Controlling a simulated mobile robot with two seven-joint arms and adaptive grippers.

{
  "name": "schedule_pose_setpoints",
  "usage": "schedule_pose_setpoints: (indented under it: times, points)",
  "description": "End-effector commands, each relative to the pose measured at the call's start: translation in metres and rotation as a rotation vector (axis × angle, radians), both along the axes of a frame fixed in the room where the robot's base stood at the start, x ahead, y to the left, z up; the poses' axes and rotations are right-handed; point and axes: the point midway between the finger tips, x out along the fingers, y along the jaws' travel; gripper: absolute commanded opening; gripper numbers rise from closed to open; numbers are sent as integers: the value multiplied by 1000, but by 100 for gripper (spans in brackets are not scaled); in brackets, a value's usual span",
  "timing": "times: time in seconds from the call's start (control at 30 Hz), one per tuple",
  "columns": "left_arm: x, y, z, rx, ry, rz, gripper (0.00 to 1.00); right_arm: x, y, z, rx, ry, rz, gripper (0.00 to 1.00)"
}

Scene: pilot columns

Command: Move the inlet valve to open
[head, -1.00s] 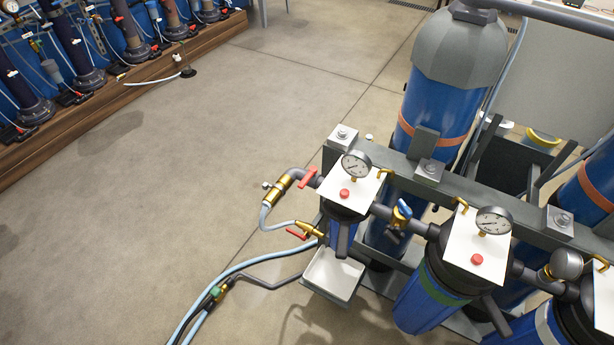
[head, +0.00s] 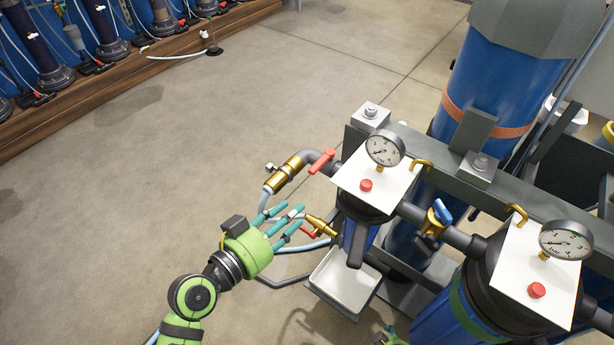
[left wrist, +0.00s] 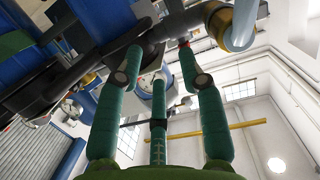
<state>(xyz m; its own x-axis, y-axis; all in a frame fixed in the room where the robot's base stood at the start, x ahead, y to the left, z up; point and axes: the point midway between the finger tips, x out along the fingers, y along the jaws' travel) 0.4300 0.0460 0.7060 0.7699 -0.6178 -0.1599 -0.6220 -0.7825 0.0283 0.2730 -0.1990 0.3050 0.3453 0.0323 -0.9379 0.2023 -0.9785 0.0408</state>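The inlet valve's red lever (head: 321,161) sits on the dark inlet pipe beside a brass fitting (head: 284,175), left of the first filter housing (head: 366,196). The lever lies slanted across the pipe. My left gripper (head: 291,213) is open and empty, with its teal fingers spread, below and left of the lever and apart from it. In the left wrist view the fingers are spread with nothing between them; a small red part (left wrist: 184,43) shows beyond them near the dark pipe. A bit of green at the bottom edge may be my right gripper (head: 388,338), mostly cut off.
A brass drain tap with a red handle (head: 308,232) is close beside my left fingers. A white tray (head: 345,280) stands below the housing. A blue-handled valve (head: 440,212) and gauges (head: 385,149) are to the right. Hoses run below. The floor at left is clear.

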Motion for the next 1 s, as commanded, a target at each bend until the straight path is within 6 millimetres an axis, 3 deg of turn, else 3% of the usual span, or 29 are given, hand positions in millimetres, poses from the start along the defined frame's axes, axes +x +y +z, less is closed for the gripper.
schedule_pose_setpoints:
  times: [0.07, 0.23, 0.37, 0.73, 1.0]
  points:
    - [4, -1, 23, -34, -83, 2, 39, -4, -2, -12, -2, -1, 3, 81]
    - [14, 2, 36, -68, -135, 37, 39, -10, -4, -23, 0, -10, 6, 81]
    - [22, -1, 39, -76, -147, 46, 39, -12, -4, -26, 0, -16, 8, 81]
    - [65, -32, 39, -78, -145, 47, 39, -10, -6, -26, 1, -43, 13, 81]
    - [74, -38, 37, -73, -143, 46, 39, -9, -7, -27, 3, -50, 14, 81]
